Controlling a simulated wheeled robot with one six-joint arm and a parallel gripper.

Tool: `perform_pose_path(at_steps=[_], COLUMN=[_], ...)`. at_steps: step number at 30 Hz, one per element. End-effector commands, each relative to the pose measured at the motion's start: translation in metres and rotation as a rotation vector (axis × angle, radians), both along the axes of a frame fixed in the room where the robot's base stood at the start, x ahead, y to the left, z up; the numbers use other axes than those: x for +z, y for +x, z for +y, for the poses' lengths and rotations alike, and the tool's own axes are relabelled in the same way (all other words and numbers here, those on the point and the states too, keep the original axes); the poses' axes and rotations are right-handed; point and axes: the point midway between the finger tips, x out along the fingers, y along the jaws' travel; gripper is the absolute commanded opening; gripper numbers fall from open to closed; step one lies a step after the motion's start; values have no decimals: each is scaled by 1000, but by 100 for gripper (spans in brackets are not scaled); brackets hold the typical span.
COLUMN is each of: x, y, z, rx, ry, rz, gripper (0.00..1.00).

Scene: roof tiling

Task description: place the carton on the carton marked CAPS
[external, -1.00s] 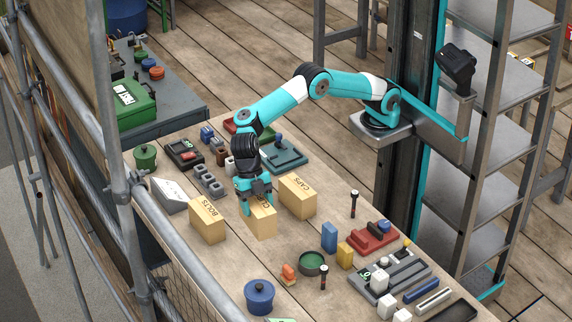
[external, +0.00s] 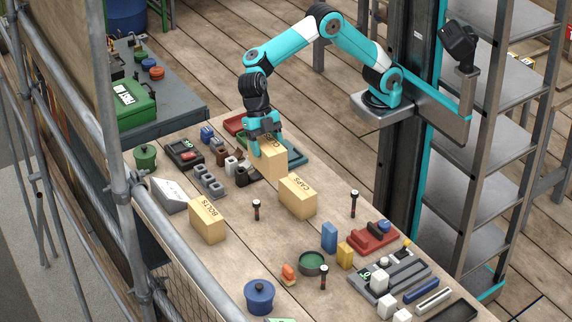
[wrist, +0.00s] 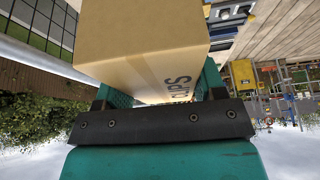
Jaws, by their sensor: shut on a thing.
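My gripper (external: 265,138) is shut on a tan carton (external: 272,163) and holds it upright above the bench, up and behind the carton marked CAPS (external: 298,198) in the external view. The held carton also fills the top of the wrist view (wrist: 140,45), between the fingers, with lettering ending in "PS" partly hidden. The carton marked CAPS stands on the bench with a bare top. The two look close, but I cannot tell the exact gap between them. Another carton, marked BOLTS (external: 207,221), stands to the left.
A small dark-topped peg (external: 256,210) stands between the BOLTS and CAPS cartons. Blue and yellow blocks (external: 329,237) and a green round dish (external: 313,263) stand front right. Grey blocks (external: 208,181) lie left. Scaffold poles (external: 120,150) rise along the left side.

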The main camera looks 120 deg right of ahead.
Motion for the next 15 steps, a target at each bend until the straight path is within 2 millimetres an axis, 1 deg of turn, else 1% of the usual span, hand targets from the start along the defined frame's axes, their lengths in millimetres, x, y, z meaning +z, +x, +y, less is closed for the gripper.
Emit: perform_pose_path(at_steps=[1,6,9,12,15], x=[16,28,32,33,32], y=[-16,-70,-99,-122,-136], z=[-9,-33,-43,-50,-54], rx=[0,20,32,44,51], ry=[0,-10,-19,-27,-33], rz=[-1,-7,-10,-12,-13], gripper=[25,25,25,25,25])
